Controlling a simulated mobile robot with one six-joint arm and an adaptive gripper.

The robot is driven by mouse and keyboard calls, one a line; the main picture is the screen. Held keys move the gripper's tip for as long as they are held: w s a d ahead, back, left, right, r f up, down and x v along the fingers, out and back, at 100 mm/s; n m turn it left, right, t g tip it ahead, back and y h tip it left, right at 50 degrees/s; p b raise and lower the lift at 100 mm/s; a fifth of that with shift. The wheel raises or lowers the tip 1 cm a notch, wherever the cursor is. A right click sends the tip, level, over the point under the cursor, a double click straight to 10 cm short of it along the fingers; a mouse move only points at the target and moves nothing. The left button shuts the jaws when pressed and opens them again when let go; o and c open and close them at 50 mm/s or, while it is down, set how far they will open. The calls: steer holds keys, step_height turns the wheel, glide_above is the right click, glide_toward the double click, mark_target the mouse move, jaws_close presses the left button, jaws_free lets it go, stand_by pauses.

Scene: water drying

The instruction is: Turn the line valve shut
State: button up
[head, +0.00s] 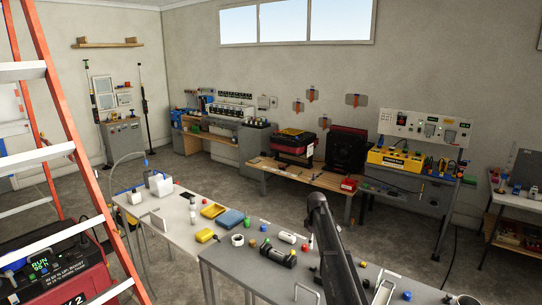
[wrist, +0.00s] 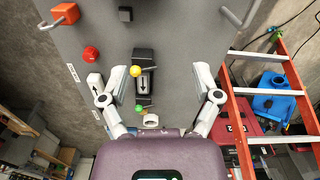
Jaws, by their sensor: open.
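In the wrist view, a black valve-like body (wrist: 144,62) with a white arrow label lies on the grey tabletop. A yellow ball (wrist: 135,71) sits at its upper left edge and a green ball (wrist: 139,108) near its lower end. I take this to be the line valve; its handle position is unclear. My gripper (wrist: 158,85) is open, with one pale finger on each side of the body and apart from it. A similar dark body (head: 280,254) shows on the near table in the head view. My gripper cannot be made out there.
A red knob (wrist: 90,54), an orange block (wrist: 66,13) and a black block (wrist: 125,14) stand on the tabletop. A ladder (wrist: 240,110) is beyond its right edge. In the head view, yellow and blue items (head: 230,218) lie on the adjoining table.

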steer(key=s+f+m+b, duration=0.4)
steer(key=s+f+b, duration=0.1)
steer(key=s, duration=0.8)
steer(key=s+f+m+b, duration=0.4)
steer(key=s+f+b, duration=0.1)
steer(key=s, duration=0.8)
steer(key=s+f+m+b, duration=0.4)
steer(key=s+f+b, duration=0.1)
steer(key=s, duration=0.8)
steer(key=shift+s+a+f, duration=0.15)
steer(key=shift+s+f, duration=0.1)
steer(key=shift+f, duration=0.15)
steer(key=shift+c, duration=0.2)
